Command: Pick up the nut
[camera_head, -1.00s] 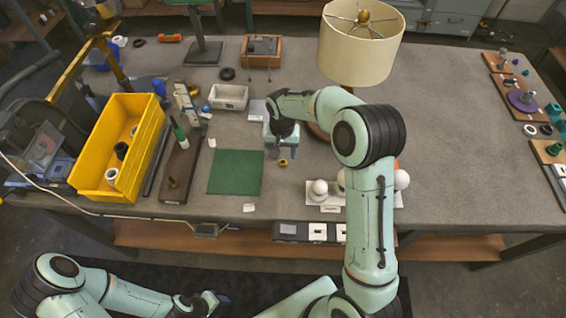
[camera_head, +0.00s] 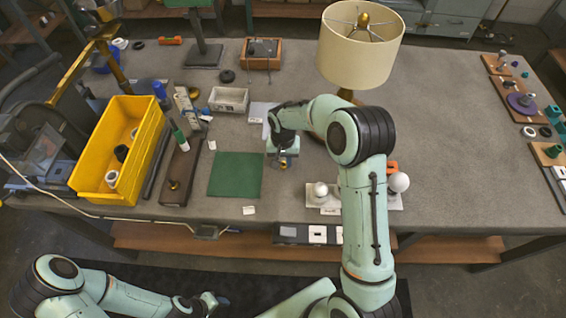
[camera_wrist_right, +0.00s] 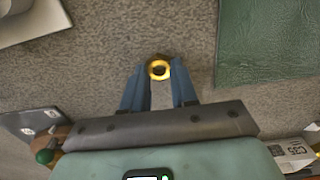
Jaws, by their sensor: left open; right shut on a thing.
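The nut (camera_wrist_right: 159,69) is a small brass-yellow ring with a dark hole. In the right wrist view it sits between the tips of the blue fingers of my right gripper (camera_wrist_right: 158,76), which is shut on it. In the head view the nut (camera_head: 283,167) shows at the lower end of my right gripper (camera_head: 282,161), right of the green mat (camera_head: 235,175). It is low over the grey table; I cannot tell whether it still touches the surface. My left gripper (camera_head: 212,302) is open and empty, in front of the table at the bottom of the head view.
A lamp with a cream shade (camera_head: 358,50) stands behind my right arm. A white bulb holder (camera_head: 327,200) is right of the nut. A yellow bin (camera_head: 150,125) and a dark wooden board (camera_head: 185,160) are at left. The table's right middle (camera_head: 450,150) is clear.

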